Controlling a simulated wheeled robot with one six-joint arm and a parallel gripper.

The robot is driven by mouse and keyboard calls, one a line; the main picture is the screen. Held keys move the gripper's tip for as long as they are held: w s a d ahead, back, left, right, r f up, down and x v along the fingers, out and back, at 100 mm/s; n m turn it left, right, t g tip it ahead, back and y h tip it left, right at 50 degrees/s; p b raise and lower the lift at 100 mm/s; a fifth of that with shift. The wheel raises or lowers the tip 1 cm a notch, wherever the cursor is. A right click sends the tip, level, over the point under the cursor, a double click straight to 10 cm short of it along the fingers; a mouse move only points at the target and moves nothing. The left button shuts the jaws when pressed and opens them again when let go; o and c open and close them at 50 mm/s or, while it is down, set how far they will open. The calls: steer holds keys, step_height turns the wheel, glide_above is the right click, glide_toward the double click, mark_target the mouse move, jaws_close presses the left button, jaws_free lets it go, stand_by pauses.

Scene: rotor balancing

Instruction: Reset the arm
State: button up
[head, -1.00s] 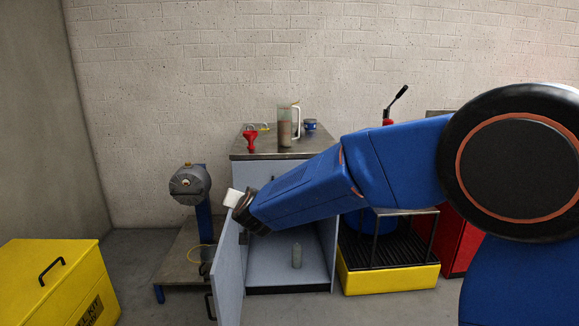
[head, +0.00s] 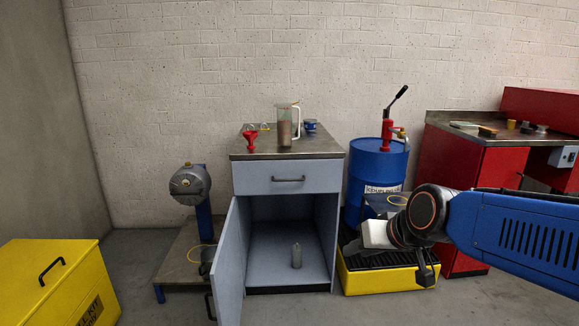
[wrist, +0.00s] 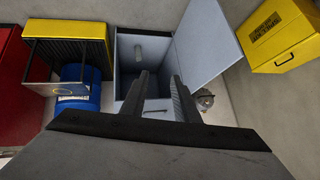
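My gripper (head: 372,236) is at the right in the head view, in front of the blue drum and over the yellow-framed drip tray. My blue arm reaches in from the right edge. In the wrist view my gripper (wrist: 158,88) shows two dark fingers standing apart with nothing between them. Beyond the fingers, the open grey cabinet (wrist: 145,103) shows. The same cabinet (head: 288,178) stands in the middle of the head view with its door (head: 230,262) swung open to the left. A small grey bottle (head: 296,256) stands upright inside.
A clear jug (head: 285,128), red funnel (head: 251,141) and blue cup (head: 310,126) sit on the cabinet top. The drum (head: 376,167) with a red pump stands over the tray (head: 390,282). A red bench (head: 470,169) is right, a yellow box (head: 50,280) left.

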steer(key=s+d+f+g+h, duration=0.1)
steer(key=s+d+f, duration=0.2)
steer(key=s+d, duration=0.3)
steer(key=s+d+f+m+g+h, duration=0.1)
steer(key=s+d+f, duration=0.3)
steer(key=s, duration=0.7)
steer(key=d+g+h, duration=0.1)
steer(key=d, duration=0.1)
steer(key=shift+s+d+h, duration=0.3)
steer(key=shift+s, duration=0.1)
